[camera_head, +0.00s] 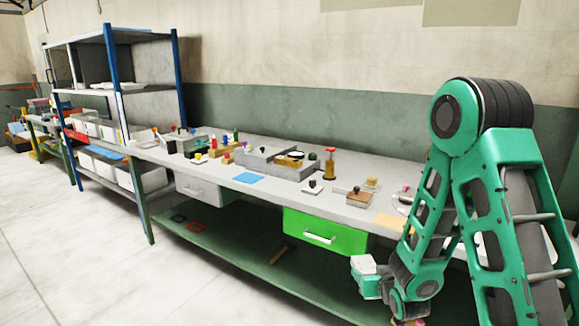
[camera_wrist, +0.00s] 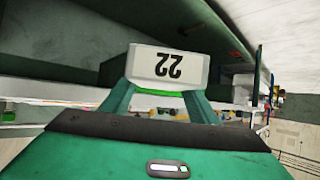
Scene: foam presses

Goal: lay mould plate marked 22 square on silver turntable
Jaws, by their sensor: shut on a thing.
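The mould plate marked 22 (camera_wrist: 150,66) is a white block, its number upside down in the wrist view. My gripper (camera_wrist: 160,92) is shut on it, with a green finger at each side. In the head view the white plate (camera_head: 362,263) is in my gripper (camera_head: 368,284), in front of the bench and below its top. A pale, round-edged thing (camera_head: 401,199) on the bench is partly hidden by my arm. I cannot tell whether it is the silver turntable.
The floor in front is clear.

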